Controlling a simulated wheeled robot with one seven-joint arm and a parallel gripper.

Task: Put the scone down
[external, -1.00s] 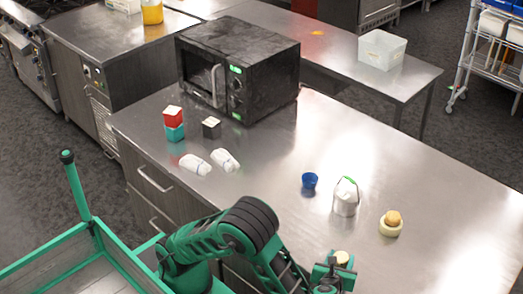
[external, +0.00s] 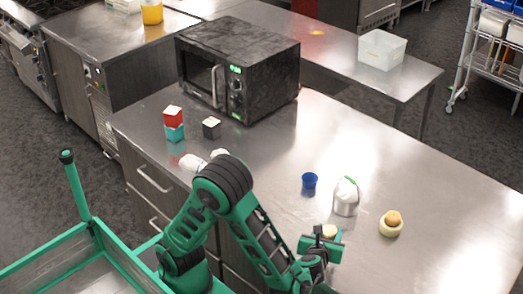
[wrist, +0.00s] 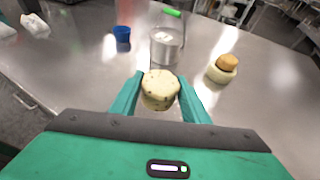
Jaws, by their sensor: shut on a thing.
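The scone (wrist: 160,88) is pale and round with dark specks. In the wrist view it sits between the two green fingers of my gripper (wrist: 160,95), which is shut on it. In the external view the scone (external: 330,231) shows at the end of my gripper (external: 325,240), over the near edge area of the steel counter (external: 250,160). I cannot tell whether the scone touches the counter.
A metal pail (external: 346,199) stands just beyond the scone, with a blue cup (external: 309,183) to its left. A pale bowl (external: 390,227) with a brown round item is to the right. A microwave (external: 240,70) and stacked boxes (external: 173,124) stand farther back. The right counter is clear.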

